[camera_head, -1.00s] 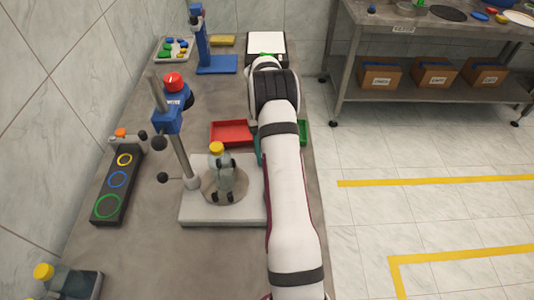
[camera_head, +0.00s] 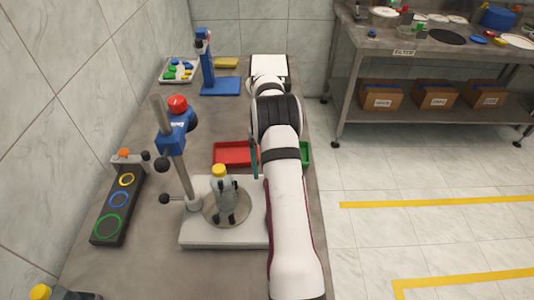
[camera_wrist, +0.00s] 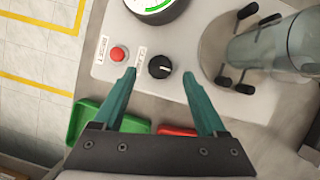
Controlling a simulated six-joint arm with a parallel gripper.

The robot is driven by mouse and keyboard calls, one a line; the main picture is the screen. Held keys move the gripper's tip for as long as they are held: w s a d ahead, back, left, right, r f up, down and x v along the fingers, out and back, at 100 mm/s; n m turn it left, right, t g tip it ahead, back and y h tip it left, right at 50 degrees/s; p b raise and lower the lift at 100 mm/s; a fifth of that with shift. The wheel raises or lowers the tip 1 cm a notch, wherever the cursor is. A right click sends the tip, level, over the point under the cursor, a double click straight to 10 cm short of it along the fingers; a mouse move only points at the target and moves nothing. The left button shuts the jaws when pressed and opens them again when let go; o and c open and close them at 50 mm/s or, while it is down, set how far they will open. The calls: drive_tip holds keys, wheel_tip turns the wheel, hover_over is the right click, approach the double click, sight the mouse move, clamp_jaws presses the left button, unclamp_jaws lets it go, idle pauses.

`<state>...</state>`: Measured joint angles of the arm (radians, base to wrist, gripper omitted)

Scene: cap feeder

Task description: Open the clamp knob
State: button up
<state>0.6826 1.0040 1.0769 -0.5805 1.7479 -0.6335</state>
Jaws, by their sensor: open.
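The clamp knob (camera_wrist: 160,66) is a small round black knob with a pale pointer mark, on a light grey panel (camera_wrist: 184,20) in the wrist view. My gripper (camera_wrist: 160,77) is open and empty, its two teal fingertips on either side of the knob in the picture. I cannot tell how far they are above the panel. In the head view my gripper (camera_head: 254,160) is partly hidden by my arm, and the knob is hidden. A grey bottle (camera_head: 222,197) with a yellow cap stands upright among the black clamp pins on a round plate (camera_head: 240,213).
A red button (camera_wrist: 117,54) sits left of the knob, and a round gauge (camera_wrist: 155,6) above it. A red tray (camera_head: 236,153) and a green tray (camera_head: 306,154) lie behind the base. A post with a blue head (camera_head: 172,139) rises left of the bottle.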

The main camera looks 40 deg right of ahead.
drive_tip(key=v, duration=0.9)
